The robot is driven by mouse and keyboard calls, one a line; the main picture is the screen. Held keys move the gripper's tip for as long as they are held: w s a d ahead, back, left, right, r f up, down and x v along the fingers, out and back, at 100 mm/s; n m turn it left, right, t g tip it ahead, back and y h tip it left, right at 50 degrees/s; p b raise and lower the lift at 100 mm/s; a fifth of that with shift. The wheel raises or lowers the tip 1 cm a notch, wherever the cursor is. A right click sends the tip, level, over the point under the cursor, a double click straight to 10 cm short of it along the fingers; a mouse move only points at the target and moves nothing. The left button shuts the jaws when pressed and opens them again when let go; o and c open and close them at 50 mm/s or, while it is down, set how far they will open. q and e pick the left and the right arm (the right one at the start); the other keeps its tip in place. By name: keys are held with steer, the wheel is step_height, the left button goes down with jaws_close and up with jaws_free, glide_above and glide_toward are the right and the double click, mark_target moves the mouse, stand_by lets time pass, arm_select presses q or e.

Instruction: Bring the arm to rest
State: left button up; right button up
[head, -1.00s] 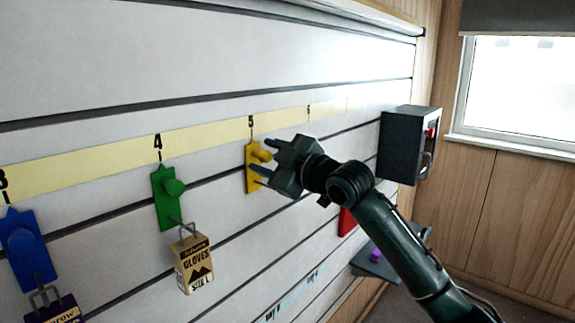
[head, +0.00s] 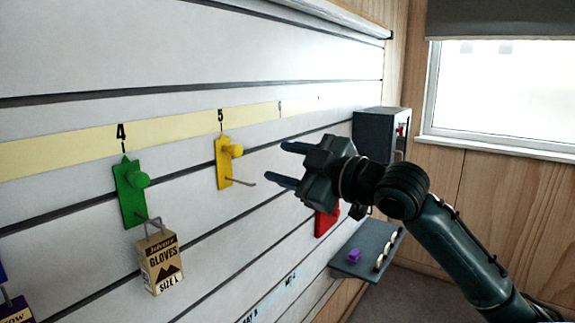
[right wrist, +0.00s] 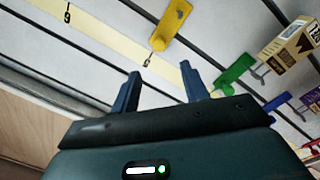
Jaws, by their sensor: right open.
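My right gripper (head: 288,165) is in front of the slatted wall in the head view, to the right of the yellow hook plate. Its two fingers are apart with nothing between them, and they point left. In the right wrist view the fingers (right wrist: 160,95) also stand apart and empty. The yellow hook plate (head: 222,165), under number 5, has a bare metal prong and is clear of the gripper. My left gripper is not in view.
A green hook plate (head: 128,205) holds a gloves box (head: 161,265). A red plate (head: 326,218) is partly behind my arm. A dark box (head: 375,130) is mounted on the wall at right, above a small shelf (head: 350,262) with a purple item (head: 354,256).

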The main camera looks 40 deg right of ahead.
arm_select(q)
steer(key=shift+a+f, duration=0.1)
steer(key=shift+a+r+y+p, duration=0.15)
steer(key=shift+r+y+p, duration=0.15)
steer(key=shift+p, duration=0.45)
arm_select(e)
steer(key=a+f+m+g+h, duration=0.1)
steer(key=a+f+m+g, duration=0.15)
steer(key=f, duration=1.15)
steer(key=a+f+m+g, duration=0.1)
steer(key=a+f+m, duration=0.15)
steer(key=f, duration=1.15)
arm_select(q)
steer(key=p, duration=0.1)
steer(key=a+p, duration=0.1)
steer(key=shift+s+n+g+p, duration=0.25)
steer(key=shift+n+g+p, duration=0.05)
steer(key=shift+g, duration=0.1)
arm_select(e)
steer(key=s+a+f+m+g, duration=0.1)
steer(key=s+a+f+m, duration=0.1)
steer(key=s+a+f, duration=0.4)
steer(key=s+a+f+m+g, duration=0.2)
steer(key=s+a+f, duration=0.5)
steer(key=s+f, duration=0.4)
steer(key=shift+f, duration=0.2)
